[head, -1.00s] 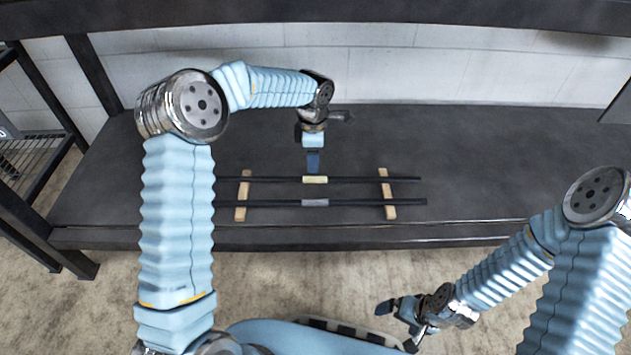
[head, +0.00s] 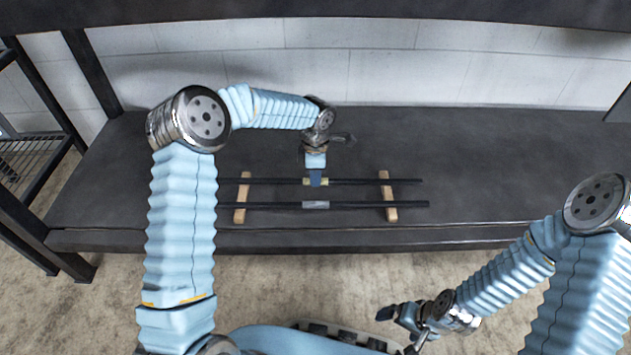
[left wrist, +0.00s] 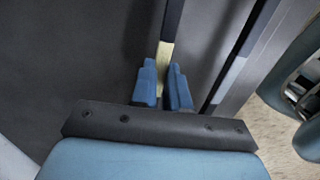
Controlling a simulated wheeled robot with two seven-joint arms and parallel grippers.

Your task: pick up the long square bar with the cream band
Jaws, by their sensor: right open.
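The long square bar with the cream band (head: 322,181) is dark and lies across two wooden rests, behind a second dark bar. My left gripper (head: 316,182) points down at the cream band and hides part of it. In the left wrist view the cream band (left wrist: 165,56) runs between its blue fingertips (left wrist: 164,84), one on each side. I cannot tell whether the fingers press on it. My right gripper (head: 397,316) is open and empty, in front of the table and away from the bars.
The second bar has a grey band (head: 316,205) and lies parallel, nearer the table's front edge. The wooden rests (head: 241,197) and (head: 388,196) carry both bars. The dark table (head: 490,165) is clear to the right. A dark beam crosses above.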

